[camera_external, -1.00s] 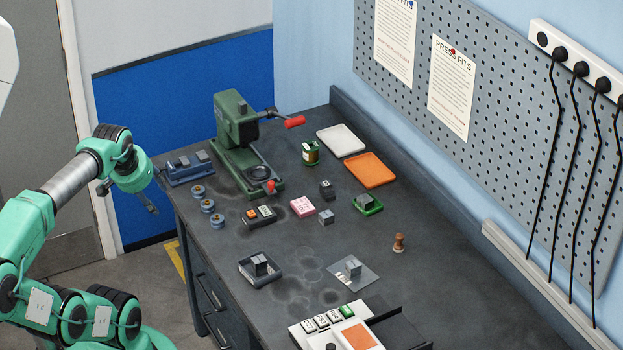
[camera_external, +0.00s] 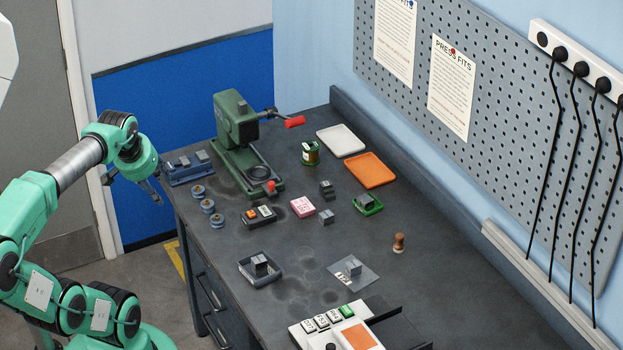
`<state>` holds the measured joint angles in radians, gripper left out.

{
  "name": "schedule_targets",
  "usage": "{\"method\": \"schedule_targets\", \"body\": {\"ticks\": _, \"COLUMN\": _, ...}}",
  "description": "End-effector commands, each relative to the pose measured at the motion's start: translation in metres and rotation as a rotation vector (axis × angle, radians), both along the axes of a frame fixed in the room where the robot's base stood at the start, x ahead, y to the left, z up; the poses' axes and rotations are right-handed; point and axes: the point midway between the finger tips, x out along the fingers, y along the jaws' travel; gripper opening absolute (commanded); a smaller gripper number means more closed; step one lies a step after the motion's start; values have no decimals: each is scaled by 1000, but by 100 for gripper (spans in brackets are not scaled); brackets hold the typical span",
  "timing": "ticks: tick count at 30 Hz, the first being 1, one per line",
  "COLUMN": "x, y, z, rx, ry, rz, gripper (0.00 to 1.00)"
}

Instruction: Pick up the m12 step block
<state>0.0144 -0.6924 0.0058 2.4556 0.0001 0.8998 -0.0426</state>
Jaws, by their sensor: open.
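Several small grey step blocks are on the bench; their size marks are too small to read, so I cannot tell which is the m12. One step block (camera_external: 260,262) sits in a dark grey tray (camera_external: 275,281). Another block (camera_external: 353,267) is on a clear sheet (camera_external: 368,277). Another block (camera_external: 365,201) is in a green tray (camera_external: 376,210). Two loose blocks stand near the middle, a darker block (camera_external: 327,189) and a lighter block (camera_external: 326,216). My gripper (camera_external: 157,199) is open and empty, off the bench's left edge, far from these blocks.
A green press (camera_external: 234,125) with a red-ended lever stands at the back left. A blue rack (camera_external: 186,173) and blue spools (camera_external: 207,206) line the left edge. A pink block (camera_external: 302,207), orange tray (camera_external: 370,170), white tray (camera_external: 341,141) and wooden stamp (camera_external: 399,243) are also there.

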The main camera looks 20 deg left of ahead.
Motion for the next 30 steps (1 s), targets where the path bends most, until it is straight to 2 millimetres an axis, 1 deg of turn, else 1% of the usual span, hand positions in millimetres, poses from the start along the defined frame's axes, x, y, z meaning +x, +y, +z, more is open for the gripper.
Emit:
{"method": "schedule_targets", "body": {"ticks": 1, "x": 9, "y": -2, "z": 9, "rx": -5, "ry": 9, "rz": 5, "gripper": 47}}
{"method": "schedule_targets", "body": {"ticks": 5, "x": 34, "y": -9, "z": 26, "rx": -25, "ry": 32, "rz": 30, "gripper": 47}}
{"method": "schedule_targets", "body": {"ticks": 6, "x": 42, "y": -11, "z": 31, "rx": -31, "ry": 40, "rz": 39, "gripper": 47}}
{"method": "schedule_targets", "body": {"ticks": 11, "x": 79, "y": -22, "z": 49, "rx": -57, "ry": 72, "rz": 76, "gripper": 47}}
{"method": "schedule_targets", "body": {"ticks": 15, "x": 112, "y": -32, "z": 61, "rx": -77, "ry": 99, "rz": 109, "gripper": 47}}
{"method": "schedule_targets", "body": {"ticks": 22, "x": 167, "y": -53, "z": 74, "rx": -106, "ry": 145, "rz": 166, "gripper": 47}}
{"method": "schedule_targets", "body": {"ticks": 30, "x": 231, "y": -83, "z": 77, "rx": -133, "ry": 198, "rz": 233, "gripper": 47}}
